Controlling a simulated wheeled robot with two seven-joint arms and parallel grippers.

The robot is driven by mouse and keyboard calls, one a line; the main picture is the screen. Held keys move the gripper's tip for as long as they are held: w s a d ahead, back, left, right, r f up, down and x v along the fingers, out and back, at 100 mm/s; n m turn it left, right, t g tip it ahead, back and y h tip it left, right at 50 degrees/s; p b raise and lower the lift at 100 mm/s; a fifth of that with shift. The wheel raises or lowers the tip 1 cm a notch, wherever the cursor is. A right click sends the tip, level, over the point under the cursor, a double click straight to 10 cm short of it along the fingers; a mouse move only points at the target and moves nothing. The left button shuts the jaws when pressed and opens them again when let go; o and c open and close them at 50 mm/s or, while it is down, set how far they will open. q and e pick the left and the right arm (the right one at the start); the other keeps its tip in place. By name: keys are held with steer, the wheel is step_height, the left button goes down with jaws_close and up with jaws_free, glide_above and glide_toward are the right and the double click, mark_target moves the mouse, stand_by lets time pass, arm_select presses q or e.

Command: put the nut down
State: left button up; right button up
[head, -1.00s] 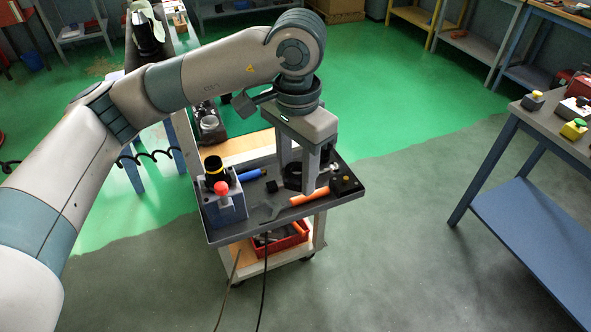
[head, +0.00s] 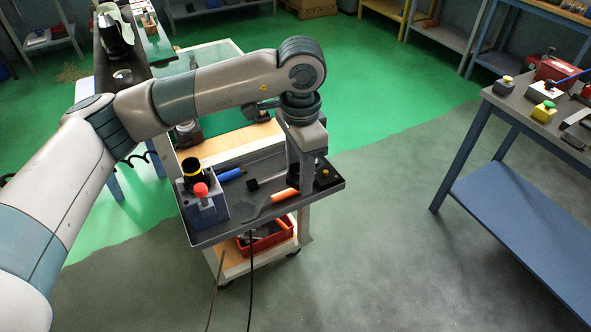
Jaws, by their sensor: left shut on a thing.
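My left gripper (head: 306,198) points down over the right part of the cart's dark tray (head: 235,231). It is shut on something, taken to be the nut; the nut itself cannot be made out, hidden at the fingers. The fingers stand in front of the right end of an orange-handled tool (head: 284,195). A black block with a small knob (head: 327,177) is just right of the fingers. I cannot tell how far the fingertips are above the tray. My right gripper is not in view.
On the tray are a blue-grey box with a red knob (head: 206,208), a blue-handled tool (head: 230,174) and a small black cube (head: 252,184). A red bin (head: 266,240) sits on the shelf below.

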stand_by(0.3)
arm_select(q)
steer(key=s+a+r+n, duration=0.7)
steer(key=a+r+n, duration=0.1)
steer(key=r, duration=0.4)
steer(key=shift+a, duration=0.3)
steer(key=shift+s, duration=0.1)
